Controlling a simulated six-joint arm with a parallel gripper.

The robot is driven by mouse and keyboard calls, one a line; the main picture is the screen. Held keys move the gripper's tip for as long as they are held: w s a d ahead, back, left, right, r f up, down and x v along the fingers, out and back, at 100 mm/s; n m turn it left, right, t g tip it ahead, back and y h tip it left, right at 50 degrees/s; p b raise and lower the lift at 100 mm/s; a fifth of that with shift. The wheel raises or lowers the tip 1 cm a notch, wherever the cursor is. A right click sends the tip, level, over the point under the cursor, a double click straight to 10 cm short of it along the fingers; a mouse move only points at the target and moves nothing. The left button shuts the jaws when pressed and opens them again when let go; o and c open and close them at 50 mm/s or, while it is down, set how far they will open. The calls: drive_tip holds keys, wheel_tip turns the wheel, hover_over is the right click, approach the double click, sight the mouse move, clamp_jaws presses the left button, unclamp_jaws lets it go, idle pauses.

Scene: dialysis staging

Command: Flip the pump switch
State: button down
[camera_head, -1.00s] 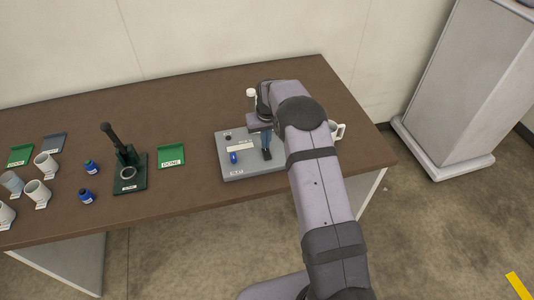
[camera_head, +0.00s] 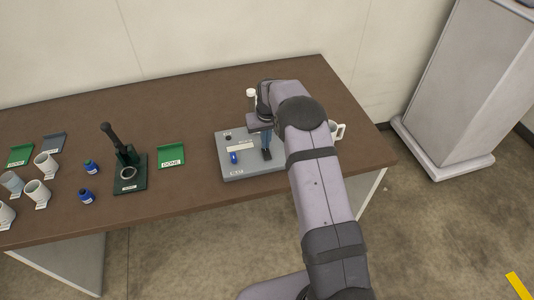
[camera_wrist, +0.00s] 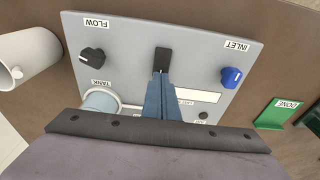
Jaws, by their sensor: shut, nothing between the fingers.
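The grey pump panel (camera_head: 232,171) lies on the table under my gripper. In the wrist view the panel (camera_wrist: 200,45) carries a black switch (camera_wrist: 162,58) at its middle, a black knob (camera_wrist: 92,55) by the FLOW label and a blue knob (camera_wrist: 231,77) by the INLET label. The blue knob also shows in the head view (camera_head: 234,157). My gripper (camera_wrist: 162,78) is shut and empty, its blue fingertips at the lower end of the black switch in the wrist view. I cannot tell whether they touch it.
A white mug (camera_head: 337,130) stands right of the panel. A green DONE tray (camera_head: 171,156), a dark green press-like stand (camera_head: 130,176), small blue bottles (camera_head: 91,167) and several labelled mugs (camera_head: 37,192) are to the left. Table between tray and panel is clear.

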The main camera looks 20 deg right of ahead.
drive_tip(key=shift+f+b, duration=0.5)
drive_tip(key=shift+f, duration=0.35)
idle(0.5)
drive_tip(key=shift+r, duration=0.15)
wheel_tip(320, 180, up, 7)
drive_tip(key=p, duration=0.4)
idle(0.4)
idle(0.4)
